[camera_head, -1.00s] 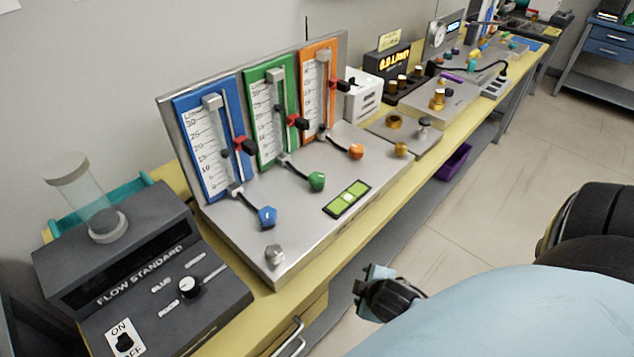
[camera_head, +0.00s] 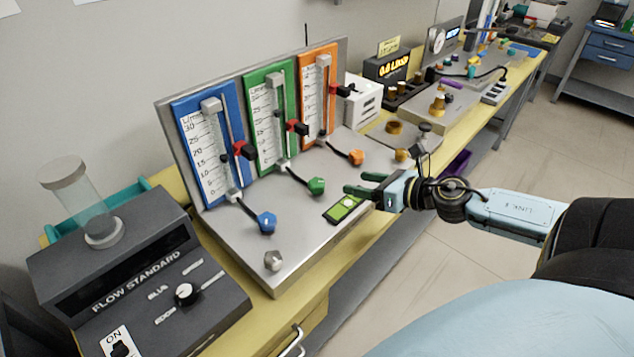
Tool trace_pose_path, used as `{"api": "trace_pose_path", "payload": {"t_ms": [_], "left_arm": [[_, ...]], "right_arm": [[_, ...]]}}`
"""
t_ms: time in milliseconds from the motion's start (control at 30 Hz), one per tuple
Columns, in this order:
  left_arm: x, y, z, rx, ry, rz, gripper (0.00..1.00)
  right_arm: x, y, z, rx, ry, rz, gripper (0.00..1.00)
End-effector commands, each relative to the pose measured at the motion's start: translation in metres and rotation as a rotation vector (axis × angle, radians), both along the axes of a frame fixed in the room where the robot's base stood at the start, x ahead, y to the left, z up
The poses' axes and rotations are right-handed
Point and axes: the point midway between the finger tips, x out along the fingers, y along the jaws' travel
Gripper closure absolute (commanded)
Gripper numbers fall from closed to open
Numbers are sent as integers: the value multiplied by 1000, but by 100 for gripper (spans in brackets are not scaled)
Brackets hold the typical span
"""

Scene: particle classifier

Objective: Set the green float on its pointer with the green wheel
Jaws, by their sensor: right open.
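The green flowmeter panel (camera_head: 255,92) stands between the blue and orange ones. It has a clear tube, a number scale and a red and black pointer (camera_head: 297,128) on its right. A small dark shape in the tube, seemingly the float (camera_head: 278,114), looks a little higher than the pointer, though it is too small to be exact. The green wheel (camera_head: 316,186) sits on a stem below the panel. My right gripper (camera_head: 357,183) is open, just right of the wheel and apart from it, its green fingers pointing left. My left gripper is not in view.
A blue wheel (camera_head: 266,222) and an orange wheel (camera_head: 356,157) flank the green one. A bright green level (camera_head: 343,208) lies near my right gripper on the metal base. The dark flow standard box (camera_head: 135,262) stands at the front left.

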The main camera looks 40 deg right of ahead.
Motion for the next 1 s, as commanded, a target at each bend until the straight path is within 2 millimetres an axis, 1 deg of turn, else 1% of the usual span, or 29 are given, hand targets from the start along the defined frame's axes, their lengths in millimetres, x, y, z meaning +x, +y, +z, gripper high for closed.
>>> {"api": "trace_pose_path", "payload": {"t_ms": [33,100,200,367,533,833,1000], "left_arm": [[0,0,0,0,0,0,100],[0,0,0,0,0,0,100],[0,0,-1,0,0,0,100],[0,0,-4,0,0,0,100],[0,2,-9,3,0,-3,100],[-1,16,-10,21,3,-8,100],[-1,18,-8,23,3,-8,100]], "right_arm": [[0,-2,-1,-80,9,64,41],[0,-4,-1,-155,17,125,41],[0,-4,-3,-200,23,166,41],[9,-1,-7,-203,20,170,41],[26,5,-14,-204,20,167,41],[50,15,-23,-199,19,165,41],[63,20,-29,-197,20,164,41]]}}
